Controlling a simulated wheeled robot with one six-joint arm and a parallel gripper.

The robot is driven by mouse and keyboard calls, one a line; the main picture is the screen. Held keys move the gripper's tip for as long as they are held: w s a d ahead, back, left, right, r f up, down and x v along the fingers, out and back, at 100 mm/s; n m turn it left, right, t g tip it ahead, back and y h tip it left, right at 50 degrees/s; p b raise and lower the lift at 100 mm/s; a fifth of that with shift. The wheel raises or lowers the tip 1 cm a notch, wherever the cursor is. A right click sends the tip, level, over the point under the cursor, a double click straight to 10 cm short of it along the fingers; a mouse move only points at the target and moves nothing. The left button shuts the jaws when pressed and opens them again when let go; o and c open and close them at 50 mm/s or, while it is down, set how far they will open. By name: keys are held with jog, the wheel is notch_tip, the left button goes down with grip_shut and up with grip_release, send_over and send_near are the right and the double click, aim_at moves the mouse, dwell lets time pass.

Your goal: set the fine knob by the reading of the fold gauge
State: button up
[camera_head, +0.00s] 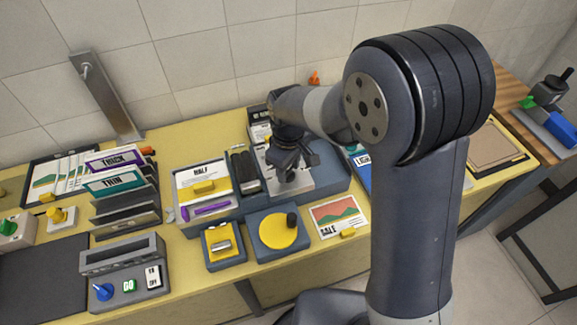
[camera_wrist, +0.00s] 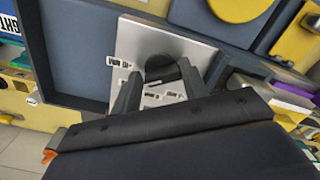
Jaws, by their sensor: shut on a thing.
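My gripper (camera_head: 290,163) reaches down over a silver plate (camera_head: 297,182) in a blue-grey tray, behind the middle of the table. In the wrist view its two fingers (camera_wrist: 158,85) stand on either side of a dark round knob (camera_wrist: 160,68) on the silver plate (camera_wrist: 126,40), and are shut on it. I take this knob for the fine knob. Small black-and-white labels lie around it, too small to read surely. The gripper hides most of the knob in the head view. I cannot pick out the fold gauge or its reading.
Left of the plate are a black device (camera_head: 243,170) and a HALF card (camera_head: 201,178). A yellow disc (camera_head: 277,232) with a dark peg stands in front, beside a SALE picture (camera_head: 336,214). THICK and THIN folders (camera_head: 113,181) stand left.

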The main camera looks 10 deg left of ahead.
aim_at(288, 171)
jog(key=shift+c, duration=0.5)
jog(key=shift+m+b, duration=0.55)
jog(key=shift+m, duration=1.95)
jog(key=o, duration=1)
jog(key=shift+s, duration=0.1)
jog(key=shift+r, duration=0.15)
notch_tip(288, 171, up, 11)
jog(key=shift+f+b, duration=0.2)
jog(key=shift+b, duration=0.1)
jog(key=shift+f, duration=0.1)
